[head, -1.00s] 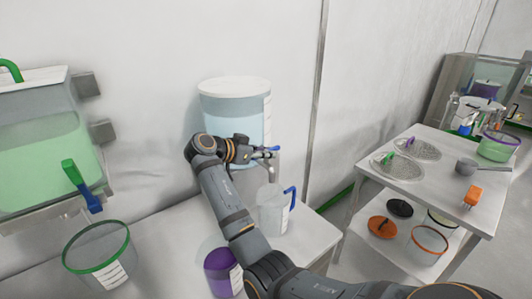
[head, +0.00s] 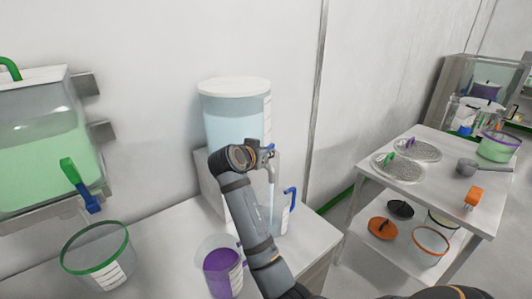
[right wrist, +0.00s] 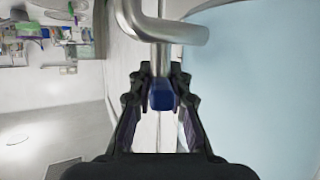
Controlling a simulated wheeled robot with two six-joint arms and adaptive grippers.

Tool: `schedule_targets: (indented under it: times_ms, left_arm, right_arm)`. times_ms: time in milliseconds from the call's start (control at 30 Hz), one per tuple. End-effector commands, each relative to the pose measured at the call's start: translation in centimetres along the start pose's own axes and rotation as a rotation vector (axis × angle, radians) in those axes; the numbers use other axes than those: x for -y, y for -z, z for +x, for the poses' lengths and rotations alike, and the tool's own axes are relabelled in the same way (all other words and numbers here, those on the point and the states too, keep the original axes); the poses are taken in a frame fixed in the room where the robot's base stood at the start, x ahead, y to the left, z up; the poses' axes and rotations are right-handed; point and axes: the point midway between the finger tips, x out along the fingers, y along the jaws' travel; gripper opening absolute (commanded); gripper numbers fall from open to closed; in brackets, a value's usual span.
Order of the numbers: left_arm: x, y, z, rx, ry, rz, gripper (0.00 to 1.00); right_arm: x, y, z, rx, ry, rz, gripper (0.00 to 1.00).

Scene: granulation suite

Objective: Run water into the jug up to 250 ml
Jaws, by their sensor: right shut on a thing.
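A clear water tank (head: 235,118) with a white lid stands against the wall. Its metal tap has a blue lever (head: 270,149), and my right gripper (head: 264,152) is at it. In the right wrist view my fingers (right wrist: 160,88) are shut on the blue lever (right wrist: 161,97), below a bent metal pipe (right wrist: 165,32). The clear jug (head: 283,220) with a blue handle stands under the spout, partly hidden by my right arm. A pale vertical streak hangs under the spout; I cannot tell whether it is water. The jug's level and marks are unreadable. My left gripper is not in view.
A green-rimmed container (head: 97,258) stands below the green-liquid tank (head: 40,150) at left. A side table (head: 440,178) at right bears mesh discs and a scoop. The counter's right edge is near the jug.

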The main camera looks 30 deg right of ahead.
Motion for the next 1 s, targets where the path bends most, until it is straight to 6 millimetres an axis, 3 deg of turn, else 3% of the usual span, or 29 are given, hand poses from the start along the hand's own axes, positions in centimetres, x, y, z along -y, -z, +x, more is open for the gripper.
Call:
schedule_targets:
  times_ms: [733, 767, 800, 900, 1000]
  left_arm:
    - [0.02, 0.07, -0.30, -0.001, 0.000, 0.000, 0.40]
    - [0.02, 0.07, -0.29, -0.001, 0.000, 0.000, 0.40]
    - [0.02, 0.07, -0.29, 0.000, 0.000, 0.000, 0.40]
    - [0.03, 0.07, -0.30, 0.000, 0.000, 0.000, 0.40]
    - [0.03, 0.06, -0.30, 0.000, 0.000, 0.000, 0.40]
  right_arm:
    - [0.01, -0.07, 0.03, 0.002, 0.092, -0.039, 0.00]
    - [0.01, -0.07, 0.03, 0.002, 0.092, -0.039, 0.20]
    - [0.01, -0.08, 0.03, 0.002, 0.092, -0.039, 0.25]
    - [0.01, -0.06, 0.03, 0.002, 0.092, -0.039, 0.39]
    - [0.01, -0.05, 0.03, 0.002, 0.092, -0.038, 0.41]
